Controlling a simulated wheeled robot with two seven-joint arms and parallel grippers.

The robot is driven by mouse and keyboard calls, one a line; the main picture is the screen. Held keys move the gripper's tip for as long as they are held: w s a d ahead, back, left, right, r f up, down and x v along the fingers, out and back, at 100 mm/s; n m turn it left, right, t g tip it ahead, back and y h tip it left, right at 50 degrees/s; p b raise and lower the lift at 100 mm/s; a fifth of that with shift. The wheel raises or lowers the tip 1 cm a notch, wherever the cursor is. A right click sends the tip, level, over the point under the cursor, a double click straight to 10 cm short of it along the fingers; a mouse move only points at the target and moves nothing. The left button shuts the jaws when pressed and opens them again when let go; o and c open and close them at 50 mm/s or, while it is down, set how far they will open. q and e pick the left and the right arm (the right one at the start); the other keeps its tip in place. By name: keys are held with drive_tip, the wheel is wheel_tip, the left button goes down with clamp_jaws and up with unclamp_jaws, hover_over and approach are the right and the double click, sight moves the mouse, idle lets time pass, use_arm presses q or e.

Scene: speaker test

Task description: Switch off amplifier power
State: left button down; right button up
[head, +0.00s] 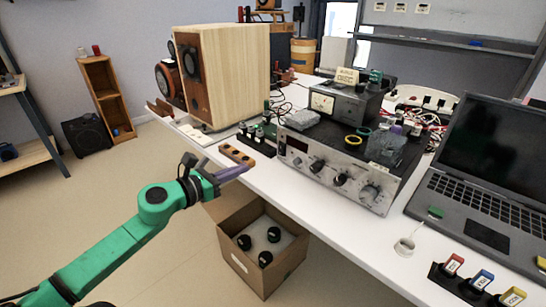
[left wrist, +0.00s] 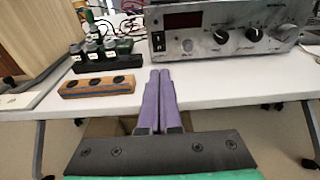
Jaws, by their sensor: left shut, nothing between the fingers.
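The amplifier (head: 330,172) is a silver-fronted box with several black knobs, standing near the front edge of the white table. In the left wrist view its front panel (left wrist: 225,36) fills the upper right, with a dark display and a small round silver button or switch near its lower left. My left gripper (head: 246,169), with purple fingers, is shut and empty. It is in front of the amplifier and to its left, apart from it, near the table edge. It also shows in the left wrist view (left wrist: 160,72). My right gripper is not in view.
A wooden block with dark round tops (head: 237,155) lies on the table edge beside my left gripper. A wooden speaker (head: 236,75) stands behind. A laptop (head: 485,165) is to the right. A cardboard box (head: 262,246) with black round items is on the floor below.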

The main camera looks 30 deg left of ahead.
use_arm(q)
drive_tip(key=b, duration=0.2)
approach(280, 153)
drive_tip(key=shift+w+d, duration=0.1)
drive_tip(key=shift+w, duration=0.5)
drive_tip(key=p+x, duration=0.1)
drive_tip(key=x, duration=0.4)
drive_tip(key=shift+r, duration=0.1)
drive_tip(key=shift+w+d+f, duration=0.2)
drive_tip(key=shift+w, duration=0.1)
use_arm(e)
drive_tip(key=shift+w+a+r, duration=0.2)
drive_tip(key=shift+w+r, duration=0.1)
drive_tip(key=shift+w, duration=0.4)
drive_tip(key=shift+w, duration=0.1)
